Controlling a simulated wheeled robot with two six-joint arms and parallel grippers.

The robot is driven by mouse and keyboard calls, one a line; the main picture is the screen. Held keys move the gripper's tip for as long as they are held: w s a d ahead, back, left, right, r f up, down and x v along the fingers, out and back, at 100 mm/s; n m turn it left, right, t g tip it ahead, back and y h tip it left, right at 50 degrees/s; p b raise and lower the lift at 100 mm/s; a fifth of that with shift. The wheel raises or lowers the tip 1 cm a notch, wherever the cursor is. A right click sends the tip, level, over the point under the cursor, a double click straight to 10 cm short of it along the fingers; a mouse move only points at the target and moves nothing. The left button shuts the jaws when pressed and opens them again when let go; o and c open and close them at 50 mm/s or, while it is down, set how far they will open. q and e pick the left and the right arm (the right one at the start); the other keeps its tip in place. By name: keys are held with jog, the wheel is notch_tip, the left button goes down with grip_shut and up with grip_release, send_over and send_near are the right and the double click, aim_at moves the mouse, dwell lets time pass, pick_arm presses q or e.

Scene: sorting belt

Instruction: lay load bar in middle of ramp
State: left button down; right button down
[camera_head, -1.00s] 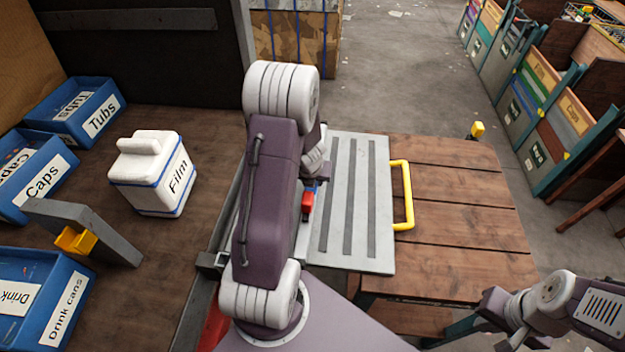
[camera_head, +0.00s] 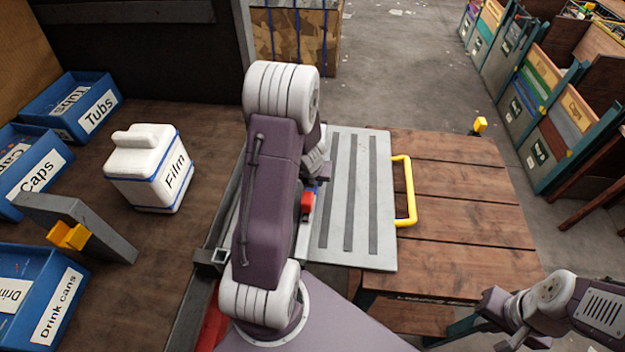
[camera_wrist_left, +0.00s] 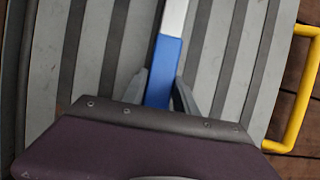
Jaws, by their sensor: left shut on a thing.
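The load bar is a slim bar with a blue grip and a pale metal shaft in the left wrist view (camera_wrist_left: 164,70). My left gripper (camera_wrist_left: 160,92) is shut on the blue part. The bar is over the ramp; I cannot tell whether it touches it. The ramp (camera_head: 384,235) is a grey plate with dark strips and a yellow handle on its right side. In the head view, my left arm hides most of the bar, and a small red and blue piece shows beside it. My right arm (camera_head: 553,291) is at the lower right; its jaws are unclear.
A white Film box (camera_head: 150,180) and blue labelled bins (camera_head: 75,105) stand on the brown surface at left. A grey bracket with a yellow block (camera_head: 67,236) is near them. A wooden table (camera_head: 460,215) is right of the ramp, with clear planks.

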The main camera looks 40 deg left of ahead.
pick_arm(q)
jog(key=shift+f+b, duration=0.4)
jog(key=shift+f, duration=0.05)
jog(key=c, duration=0.9)
grip_release()
jog(key=shift+r, duration=0.1)
jog(key=shift+c, duration=0.2)
jog(key=shift+o, duration=0.3)
jog(key=o, duration=0.6)
jog(key=shift+s, duration=0.1)
notch_tip(320, 180, up, 10)
jog(key=p, duration=1)
